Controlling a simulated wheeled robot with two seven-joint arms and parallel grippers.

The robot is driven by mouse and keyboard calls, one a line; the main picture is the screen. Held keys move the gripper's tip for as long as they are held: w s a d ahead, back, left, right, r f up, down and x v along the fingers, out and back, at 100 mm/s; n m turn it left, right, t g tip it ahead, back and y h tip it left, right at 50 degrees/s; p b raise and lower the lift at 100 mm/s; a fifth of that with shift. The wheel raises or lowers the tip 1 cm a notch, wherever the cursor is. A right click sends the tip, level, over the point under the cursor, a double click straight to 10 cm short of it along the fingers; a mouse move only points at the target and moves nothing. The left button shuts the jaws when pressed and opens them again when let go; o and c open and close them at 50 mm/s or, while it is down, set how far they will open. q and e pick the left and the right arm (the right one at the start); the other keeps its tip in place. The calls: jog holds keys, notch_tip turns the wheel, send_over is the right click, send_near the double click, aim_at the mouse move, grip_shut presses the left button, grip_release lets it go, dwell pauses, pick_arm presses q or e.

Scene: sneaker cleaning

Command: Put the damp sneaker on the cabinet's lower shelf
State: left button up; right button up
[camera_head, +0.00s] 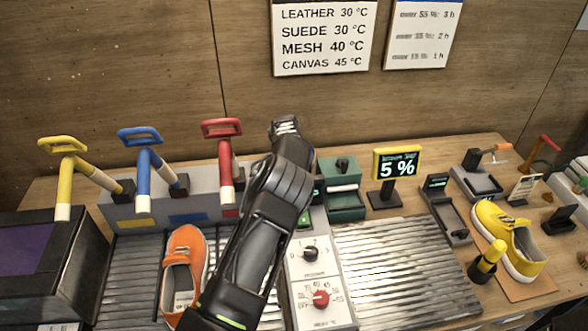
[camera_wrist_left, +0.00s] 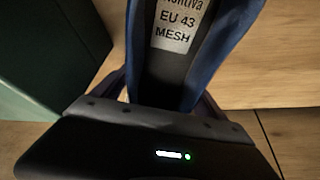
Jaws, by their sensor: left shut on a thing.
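A dark blue sneaker (camera_wrist_left: 222,40) is held in my left gripper (camera_wrist_left: 165,92). Only the opening and part of the upper show; the rest is cut off by the frame. In the head view my left arm crosses the middle of the bench, and I cannot make out the gripper's jaws or the blue sneaker there. I cannot identify the cabinet or its lower shelf for sure. A dark green panel (camera_wrist_left: 42,65) stands left of the sneaker in the left wrist view. My right gripper is not in view.
An orange sneaker (camera_head: 187,262) lies on the left ribbed tray. A yellow sneaker (camera_head: 517,240) sits at the right. The right ribbed tray (camera_head: 400,270) is empty. Yellow, blue and red handles (camera_head: 222,130) stand behind the left tray.

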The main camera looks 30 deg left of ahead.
pick_arm(q)
jog(key=o, duration=1.7)
jog(key=shift+f, duration=0.1)
jog(key=v, duration=1.2)
jog(key=shift+s, duration=0.1)
jog(key=shift+c, duration=0.2)
